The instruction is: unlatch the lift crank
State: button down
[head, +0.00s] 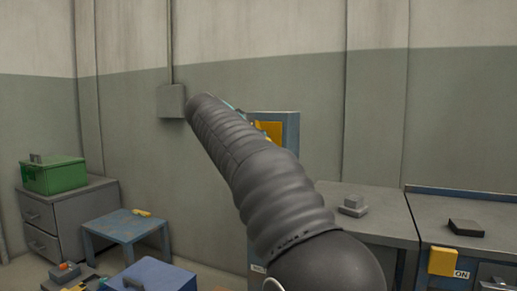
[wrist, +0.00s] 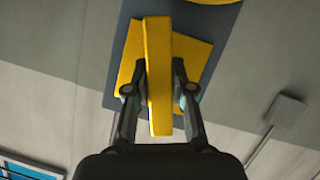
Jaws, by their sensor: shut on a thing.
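In the wrist view a yellow crank bar (wrist: 158,110) runs between the fingers of my gripper (wrist: 159,68), which is shut on it. Behind the bar is a yellow plate (wrist: 193,62) on a blue-grey panel (wrist: 222,30). In the head view the blue cabinet or post (head: 291,130) stands against the wall, with part of its yellow plate (head: 270,131) showing. My arm covers much of it there and hides the crank bar. I cannot tell the state of the latch.
A grey wall box (head: 171,101) is left of the blue post. A green box (head: 54,174) sits on a grey drawer cabinet (head: 100,190). A blue table (head: 122,224) and a blue box (head: 150,277) stand lower left. Grey benches (head: 375,230) fill the right.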

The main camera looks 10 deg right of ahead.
jog(key=shift+f+m+t+y+b, duration=0.2)
jog(key=shift+m+t+y+b, duration=0.2)
jog(key=shift+m+y+b, duration=0.7)
jog(key=shift+m, duration=0.3)
jog(key=c, duration=1)
grip_release()
jog(key=shift+w, duration=0.1)
jog(key=shift+r, duration=0.1)
jog(key=v, duration=1.2)
jog(key=shift+a, duration=0.15)
